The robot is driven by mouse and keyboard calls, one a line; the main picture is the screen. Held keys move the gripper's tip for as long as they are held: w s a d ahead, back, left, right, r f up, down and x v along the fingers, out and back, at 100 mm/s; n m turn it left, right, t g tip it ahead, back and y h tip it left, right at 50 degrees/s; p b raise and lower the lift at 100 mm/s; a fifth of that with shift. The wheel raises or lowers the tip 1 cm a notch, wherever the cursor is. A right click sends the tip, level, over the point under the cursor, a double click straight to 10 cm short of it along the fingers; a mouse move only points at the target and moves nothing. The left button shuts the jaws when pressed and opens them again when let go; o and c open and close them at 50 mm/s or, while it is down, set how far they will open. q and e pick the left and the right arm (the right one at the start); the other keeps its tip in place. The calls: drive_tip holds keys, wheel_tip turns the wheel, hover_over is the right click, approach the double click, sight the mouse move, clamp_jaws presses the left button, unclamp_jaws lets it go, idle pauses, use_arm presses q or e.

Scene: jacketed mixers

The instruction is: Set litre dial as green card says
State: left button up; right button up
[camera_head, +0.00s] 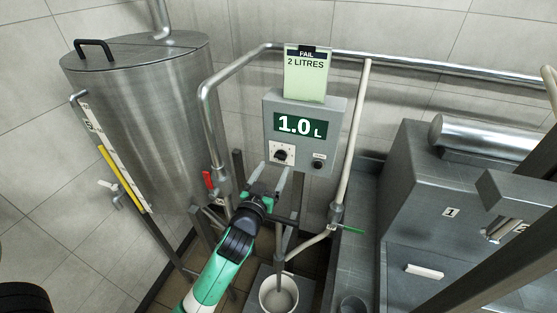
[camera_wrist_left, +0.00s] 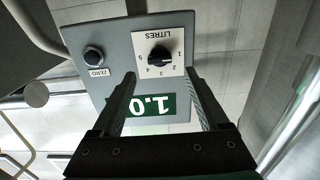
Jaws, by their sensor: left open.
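The green card (camera_head: 305,78) above the grey control box (camera_head: 335,112) reads "PAIL 2 LITRES". The box's display (camera_head: 300,125) reads 1.0 L; it shows upside down in the left wrist view (camera_wrist_left: 151,105). The black litre dial (camera_head: 281,154) sits below the display on a white plate. In the left wrist view the dial (camera_wrist_left: 159,54) is ringed by numbers 1 to 5; I cannot tell where it points. My left gripper (camera_head: 271,169) is open and empty, just short of the dial, its fingers (camera_wrist_left: 162,76) spread to either side of it. My right gripper is not in view.
A ZERO button (camera_wrist_left: 93,55) sits beside the dial. A white pail (camera_head: 279,295) stands under the spout. A red-handled valve (camera_head: 208,180) and pipes flank the box. A steel tank (camera_head: 150,110) is left, grey machinery (camera_head: 430,200) right.

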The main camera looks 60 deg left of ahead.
sight(279, 158)
use_arm(q)
drive_tip(key=x, duration=0.6)
drive_tip(key=shift+d, duration=0.1)
clamp_jaws()
